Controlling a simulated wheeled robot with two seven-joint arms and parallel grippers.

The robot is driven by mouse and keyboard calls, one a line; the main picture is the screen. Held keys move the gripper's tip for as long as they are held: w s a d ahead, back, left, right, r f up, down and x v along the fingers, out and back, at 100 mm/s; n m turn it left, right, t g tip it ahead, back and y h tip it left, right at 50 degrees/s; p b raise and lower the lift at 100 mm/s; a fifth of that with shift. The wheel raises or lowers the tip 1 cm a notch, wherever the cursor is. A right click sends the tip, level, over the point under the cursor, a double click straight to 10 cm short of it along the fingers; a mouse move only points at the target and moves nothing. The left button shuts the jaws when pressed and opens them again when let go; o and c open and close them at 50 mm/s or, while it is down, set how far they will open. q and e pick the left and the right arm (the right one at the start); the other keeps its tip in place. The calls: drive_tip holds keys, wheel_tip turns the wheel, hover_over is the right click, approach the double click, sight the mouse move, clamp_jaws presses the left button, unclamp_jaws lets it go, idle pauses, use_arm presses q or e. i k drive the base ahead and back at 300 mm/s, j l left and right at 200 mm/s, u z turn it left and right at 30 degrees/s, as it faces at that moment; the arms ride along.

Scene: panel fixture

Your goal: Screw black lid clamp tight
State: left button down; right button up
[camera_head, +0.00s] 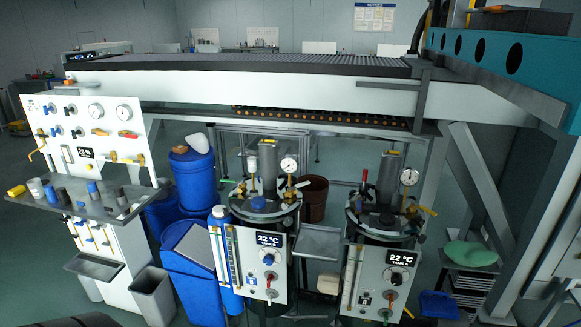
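Two pressure vessels stand side by side in front of the long machine. The right vessel lid (372,222) carries a dark cylinder (387,178), a gauge (410,176) and brass fittings (411,209). Small dark clamp parts show around both lid rims, but they are too small to tell which is the black lid clamp or whether any is tight. Neither of my grippers is in view.
A white valve panel (98,108) with a grey shelf (105,203) of small cups stands at left. Blue barrels (195,180) stand between it and the left vessel. A small tray (317,243) sits between the vessels. Metal frame legs (478,185) stand at right.

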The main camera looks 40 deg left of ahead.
sight(226, 212)
drive_tip(key=i+u, duration=0.1)
drive_tip(key=u, duration=0.8)
drive_tip(key=i+l+u, duration=0.1)
drive_tip(key=u, duration=0.35)
drive_tip(key=l+u, duration=0.15)
drive_tip(key=u, duration=0.3)
